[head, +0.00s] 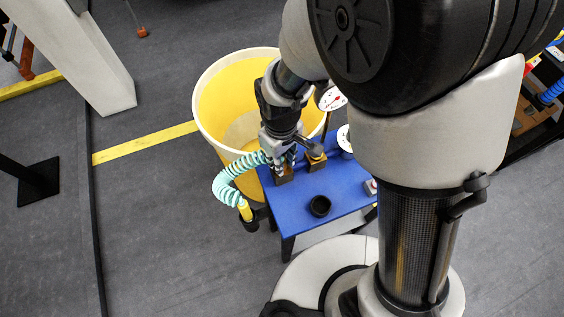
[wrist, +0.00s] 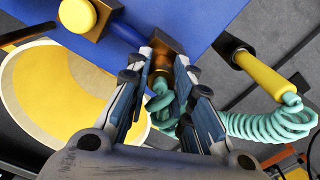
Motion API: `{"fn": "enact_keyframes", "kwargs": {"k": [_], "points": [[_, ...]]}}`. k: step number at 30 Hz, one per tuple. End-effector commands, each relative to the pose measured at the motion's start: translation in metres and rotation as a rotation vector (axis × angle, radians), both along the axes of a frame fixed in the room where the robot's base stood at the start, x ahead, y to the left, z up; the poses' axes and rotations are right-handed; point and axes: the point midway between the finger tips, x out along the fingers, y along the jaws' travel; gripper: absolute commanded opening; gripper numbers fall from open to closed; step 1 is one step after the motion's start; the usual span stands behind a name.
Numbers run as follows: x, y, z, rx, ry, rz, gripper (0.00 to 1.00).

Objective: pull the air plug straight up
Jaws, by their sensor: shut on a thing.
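My gripper (head: 283,168) points down over the blue table (head: 335,190). In the wrist view my gripper (wrist: 163,92) has its two fingers closed around the brass-coloured air plug (wrist: 161,70). The plug is at a brown block (wrist: 170,41) on the table, and it looks seated there, though the fingers hide part of the joint. A teal coiled hose (head: 226,181) runs from the plug end to a yellow handle (head: 245,210) in a dark holder beside the table. The hose also shows in the wrist view (wrist: 262,126), beside the yellow handle (wrist: 268,76).
A large yellow-lined bin (head: 222,85) stands just behind the table. A second block with a yellow top (head: 317,158) is close to the right of my gripper. A black ring (head: 320,206) lies on the table. Round gauges stand at the table's back. Open floor lies to the left.

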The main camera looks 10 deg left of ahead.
Motion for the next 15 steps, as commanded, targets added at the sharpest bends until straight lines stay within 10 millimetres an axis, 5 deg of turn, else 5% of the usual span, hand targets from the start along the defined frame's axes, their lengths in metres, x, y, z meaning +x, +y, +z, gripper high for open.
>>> {"fn": "enact_keyframes", "kwargs": {"k": [15], "points": [[0.0002,0.0001,0.0064,0.001,-0.001,0.000,0.00]]}}
